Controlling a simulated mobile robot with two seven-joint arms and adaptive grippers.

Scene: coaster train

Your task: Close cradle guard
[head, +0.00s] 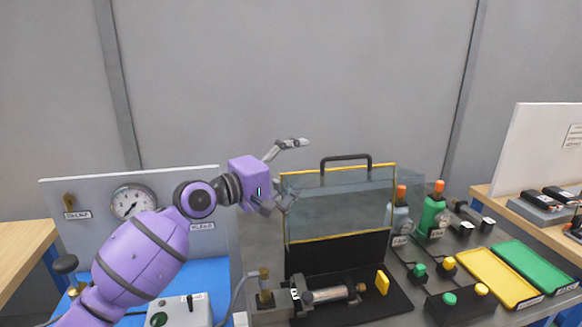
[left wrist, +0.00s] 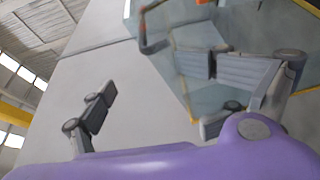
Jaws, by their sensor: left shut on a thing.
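The cradle guard (head: 337,215) is a clear box with yellow edging and a dark handle (head: 346,158) on top. In the head view it stands raised above the black cradle base (head: 375,300), which holds a metal cylinder (head: 327,295). In the left wrist view, the gripper (left wrist: 165,90) has one finger over the clear guard panel (left wrist: 190,35). My right gripper is not in view.
A gauge panel (head: 60,195) stands at the left. Orange-capped bottles (head: 433,215), a yellow tray (head: 495,275) and a green tray (head: 535,265) are at the right. A small white box (head: 180,310) is in front of the panel. The space above the guard is free.

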